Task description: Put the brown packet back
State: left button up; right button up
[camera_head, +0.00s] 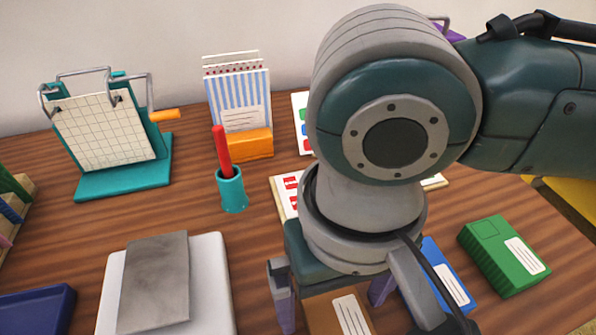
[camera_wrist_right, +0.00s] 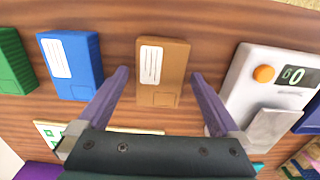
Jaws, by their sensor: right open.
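The brown packet (camera_head: 323,312) with a white label lies on the wooden table at the front, partly hidden by my right arm. In the right wrist view it (camera_wrist_right: 163,75) shows between the two purple fingers of my right gripper (camera_wrist_right: 160,78). The fingers are open, one on each side of the packet, with gaps and no visible contact. In the head view the right gripper (camera_head: 333,306) is over the packet, pointing down. I cannot tell its exact height above the table. My left gripper is not in view.
A blue packet (camera_head: 446,275) and a green packet (camera_head: 503,256) lie to the right. A white scale (camera_head: 222,290) with a grey plate stands left. A teal cup (camera_head: 232,191), card holder (camera_head: 250,145), clip stand (camera_head: 120,180) and navy tray (camera_head: 40,312) stand around. Printed cards (camera_head: 283,195) lie behind my gripper.

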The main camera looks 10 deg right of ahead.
notch_tip(320, 180, up, 12)
jog(key=p, duration=0.4)
jog(key=n+t+y, duration=0.1)
jog(key=t+y, duration=0.2)
jog(key=t, duration=0.1)
send_near(333, 308)
jog(key=s+d+h, duration=0.2)
jog(key=s+d, duration=0.2)
jog(key=d, duration=0.4)
jog(key=shift+s+f+n+h, duration=0.3)
jog(key=shift+s+f+h, duration=0.05)
jog(key=shift+f+h, duration=0.05)
jog(key=shift+d, duration=0.1)
